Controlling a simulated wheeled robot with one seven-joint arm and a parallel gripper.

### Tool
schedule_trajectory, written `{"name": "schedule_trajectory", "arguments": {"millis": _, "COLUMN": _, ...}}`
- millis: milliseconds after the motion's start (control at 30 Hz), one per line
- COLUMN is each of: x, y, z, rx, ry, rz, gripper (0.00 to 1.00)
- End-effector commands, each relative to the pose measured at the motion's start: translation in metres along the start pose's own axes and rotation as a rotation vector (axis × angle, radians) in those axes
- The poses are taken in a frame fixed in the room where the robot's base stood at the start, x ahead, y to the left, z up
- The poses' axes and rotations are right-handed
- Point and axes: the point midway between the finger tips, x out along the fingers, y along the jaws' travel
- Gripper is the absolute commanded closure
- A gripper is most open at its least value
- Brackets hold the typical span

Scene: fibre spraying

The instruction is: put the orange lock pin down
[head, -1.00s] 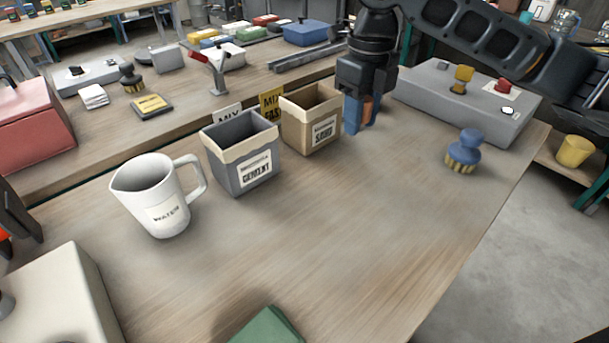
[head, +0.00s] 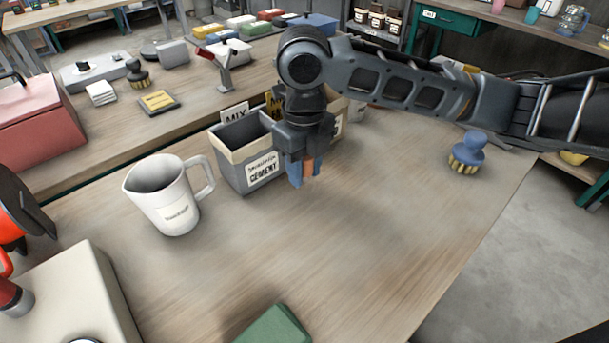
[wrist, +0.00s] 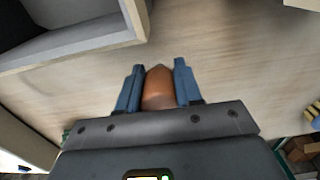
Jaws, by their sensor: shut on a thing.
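My gripper (head: 304,176) is shut on the orange lock pin (head: 308,167), which sits between its two blue fingers. In the wrist view the pin (wrist: 158,88) shows as an orange-brown piece with a pointed end, gripped between the fingertips of my gripper (wrist: 158,86). The gripper points down over the wooden table (head: 330,240), just right of the grey cement box. I cannot tell whether the pin touches the table.
The cement box (head: 227,170) stands close left of my gripper. The sand box is mostly hidden behind it. A white water jug (head: 165,205) stands further left, and a blue brush (head: 468,150) to the right. The front middle of the table is clear, with a green object (head: 275,328) at the front edge.

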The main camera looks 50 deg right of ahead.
Motion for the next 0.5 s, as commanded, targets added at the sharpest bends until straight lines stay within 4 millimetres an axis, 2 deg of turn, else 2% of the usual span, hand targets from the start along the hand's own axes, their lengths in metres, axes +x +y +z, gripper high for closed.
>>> {"name": "schedule_trajectory", "arguments": {"millis": 200, "x": 0.027, "y": 0.000, "z": 0.000, "rx": 0.000, "ry": 0.001, "rz": 0.001, "gripper": 0.96}}
{"name": "schedule_trajectory", "arguments": {"millis": 500, "x": 0.030, "y": 0.000, "z": 0.000, "rx": -0.001, "ry": 0.000, "rz": 0.000, "gripper": 0.96}}
